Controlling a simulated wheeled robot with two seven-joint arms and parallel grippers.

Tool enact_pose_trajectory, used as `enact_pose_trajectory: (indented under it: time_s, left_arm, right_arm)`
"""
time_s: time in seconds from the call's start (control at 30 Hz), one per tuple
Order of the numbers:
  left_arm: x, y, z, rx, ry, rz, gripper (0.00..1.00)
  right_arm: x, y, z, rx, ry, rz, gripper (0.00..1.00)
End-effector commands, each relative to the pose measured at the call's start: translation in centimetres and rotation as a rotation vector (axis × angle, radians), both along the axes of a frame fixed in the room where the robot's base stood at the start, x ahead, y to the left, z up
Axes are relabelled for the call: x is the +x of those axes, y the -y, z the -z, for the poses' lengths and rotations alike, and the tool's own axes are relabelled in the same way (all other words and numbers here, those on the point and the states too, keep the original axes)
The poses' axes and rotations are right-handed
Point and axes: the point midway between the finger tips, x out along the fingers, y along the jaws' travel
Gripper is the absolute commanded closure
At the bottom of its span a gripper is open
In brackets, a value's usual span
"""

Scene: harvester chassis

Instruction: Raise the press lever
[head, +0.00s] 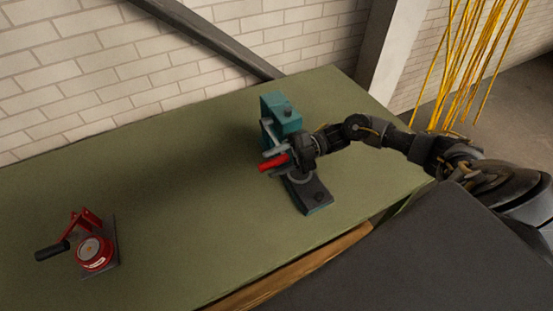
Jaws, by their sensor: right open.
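The press has a teal upright body (281,113) and a dark base plate (311,194) on the green table. Its lever ends in a red handle (272,163), which points left and slightly down in front of the body. My right gripper (287,155) is open at the lever, close beside the red handle. I cannot tell whether the fingers touch the lever or straddle it. The gripper and wrist hide part of the press between body and base. My left gripper is out of view.
A red device (94,250) with a black-handled lever stands at the left of the green table (190,185). A white brick wall (110,60) runs behind. Yellow strands (478,50) hang at the right. The table between the red device and the press is clear.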

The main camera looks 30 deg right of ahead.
Motion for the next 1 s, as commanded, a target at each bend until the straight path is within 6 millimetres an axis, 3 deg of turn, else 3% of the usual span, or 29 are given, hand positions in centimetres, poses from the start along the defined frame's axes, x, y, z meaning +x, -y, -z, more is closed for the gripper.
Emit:
enact_pose_trajectory:
  time_s: [0.03,0.37,1.0]
  left_arm:
    - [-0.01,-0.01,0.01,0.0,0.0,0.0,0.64]
    - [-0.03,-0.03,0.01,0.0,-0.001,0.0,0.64]
    - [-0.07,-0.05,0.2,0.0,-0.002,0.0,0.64]
  right_arm:
    - [0.0,0.02,0.01,0.0,0.0,0.0,0.58]
    - [-0.01,0.04,-0.01,0.0,0.0,0.0,1.0]
    - [0.18,-0.36,-0.17,0.002,-0.013,-0.009,1.0]
